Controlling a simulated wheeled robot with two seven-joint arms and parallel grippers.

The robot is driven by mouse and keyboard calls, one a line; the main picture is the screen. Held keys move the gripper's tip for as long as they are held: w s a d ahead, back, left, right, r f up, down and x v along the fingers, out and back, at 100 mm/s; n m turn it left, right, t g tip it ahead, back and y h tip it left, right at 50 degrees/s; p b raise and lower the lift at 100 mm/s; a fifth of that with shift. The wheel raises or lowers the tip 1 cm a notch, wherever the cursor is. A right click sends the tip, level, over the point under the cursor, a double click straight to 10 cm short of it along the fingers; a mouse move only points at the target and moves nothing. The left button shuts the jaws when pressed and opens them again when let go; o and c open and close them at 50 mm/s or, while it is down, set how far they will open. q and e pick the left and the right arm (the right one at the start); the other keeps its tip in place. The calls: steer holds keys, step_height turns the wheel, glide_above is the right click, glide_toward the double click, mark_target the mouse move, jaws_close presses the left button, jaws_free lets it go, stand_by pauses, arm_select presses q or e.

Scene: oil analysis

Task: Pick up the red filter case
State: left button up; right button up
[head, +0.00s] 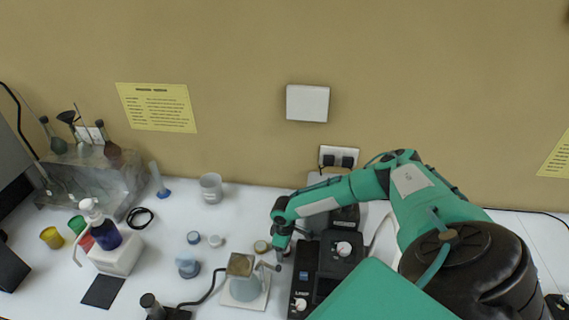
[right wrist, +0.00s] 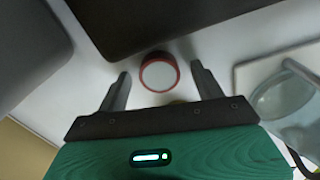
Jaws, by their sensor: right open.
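The red filter case (right wrist: 159,73), a small round case with a red rim and a pale top, lies on the white table in the right wrist view. My right gripper (right wrist: 159,70) is open, with one finger on either side of the case in that view. I cannot tell how far above it the fingers are. In the head view my right gripper (head: 280,254) points down at the table left of the black instrument, and I cannot make out the red case there. My left gripper is not in view.
A black instrument (head: 304,280) stands close right of the gripper. A yellowish round case (head: 262,247) and a glass flask on a white plate (head: 243,284) are close left. Blue (head: 193,238) and pale (head: 215,241) cases lie farther left. A beaker (head: 211,188) stands behind.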

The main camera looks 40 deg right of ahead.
steer(key=c, duration=1.1)
steer(key=shift+o, duration=0.2)
